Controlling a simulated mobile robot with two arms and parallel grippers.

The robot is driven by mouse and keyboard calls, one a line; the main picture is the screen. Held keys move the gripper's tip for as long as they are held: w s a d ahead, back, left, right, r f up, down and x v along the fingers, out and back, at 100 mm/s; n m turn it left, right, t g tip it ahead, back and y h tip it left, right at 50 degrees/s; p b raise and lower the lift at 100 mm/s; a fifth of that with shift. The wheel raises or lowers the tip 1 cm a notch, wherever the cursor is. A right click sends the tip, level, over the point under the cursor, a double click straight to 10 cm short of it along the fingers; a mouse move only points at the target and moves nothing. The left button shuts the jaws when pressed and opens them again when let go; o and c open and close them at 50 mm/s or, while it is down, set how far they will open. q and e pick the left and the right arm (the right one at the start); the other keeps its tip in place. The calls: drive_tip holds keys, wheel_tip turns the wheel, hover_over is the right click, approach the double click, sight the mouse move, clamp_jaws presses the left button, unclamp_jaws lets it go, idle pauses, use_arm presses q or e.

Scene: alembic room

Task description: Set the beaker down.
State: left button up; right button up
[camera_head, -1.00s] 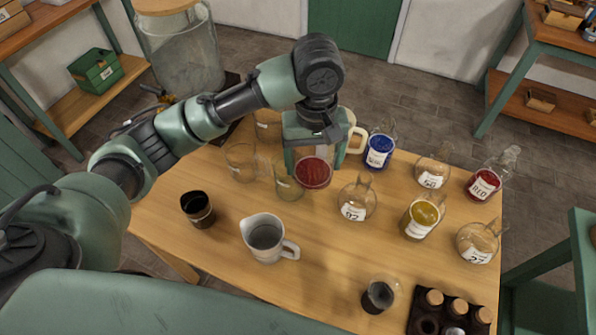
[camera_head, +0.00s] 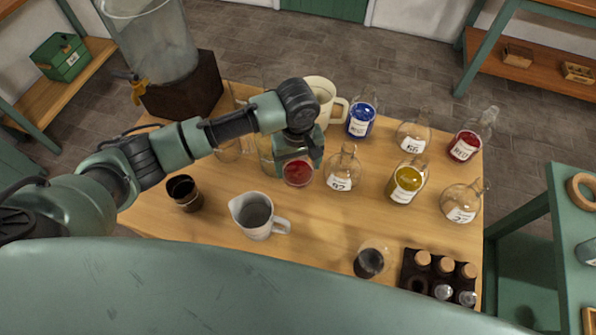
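The beaker (camera_head: 298,173) of red liquid is at the middle of the wooden table (camera_head: 318,222), left of the round flask labelled 92 (camera_head: 341,175). My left gripper (camera_head: 300,160) reaches over it from behind and is shut on it. The gripper body hides the fingertips and much of the beaker's far side. The beaker looks upright and low over the table; I cannot tell whether its base touches the wood. My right gripper is not in view.
Clear glass vessels stand just left of the beaker. A grey pitcher (camera_head: 257,216) and dark cup (camera_head: 184,194) stand nearer. A cream mug (camera_head: 322,97) and blue flask (camera_head: 361,121) stand behind. Yellow (camera_head: 405,183) and red (camera_head: 465,146) flasks and a bottle rack (camera_head: 411,271) are right.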

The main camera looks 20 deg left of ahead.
use_arm(q)
drive_tip(key=shift+f, duration=2.25)
drive_tip(key=shift+f, duration=0.1)
drive_tip(key=o, duration=1.3)
drive_tip(key=shift+o, duration=0.2)
